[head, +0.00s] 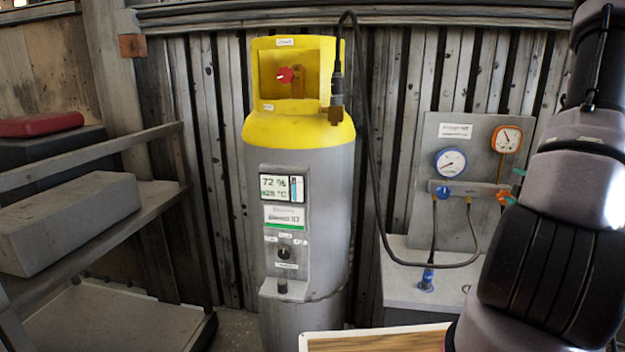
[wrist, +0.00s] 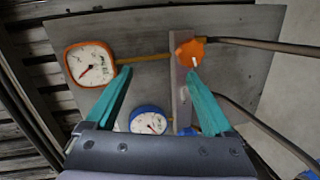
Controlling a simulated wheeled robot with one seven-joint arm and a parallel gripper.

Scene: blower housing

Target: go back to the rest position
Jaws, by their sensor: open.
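My gripper (wrist: 158,95) is open and empty in the wrist view, its two teal fingers spread apart in front of the gauge panel (wrist: 240,65). The orange valve knob (wrist: 190,52) is near the tip of the right finger; I cannot tell whether they touch. The orange-rimmed gauge (wrist: 90,64) is near the tip of the left finger, and the blue gauge (wrist: 148,120) shows between the fingers. In the head view, my arm fills the right side, and teal fingertips (head: 515,186) show beside the orange knob (head: 503,198). The rest of my gripper is hidden behind my arm.
A grey cylinder with a yellow top (head: 298,190) stands at the middle. A black hose (head: 368,130) hangs from its top toward the gauge panel (head: 480,150). Shelves (head: 150,205) with a grey box (head: 70,220) are at left.

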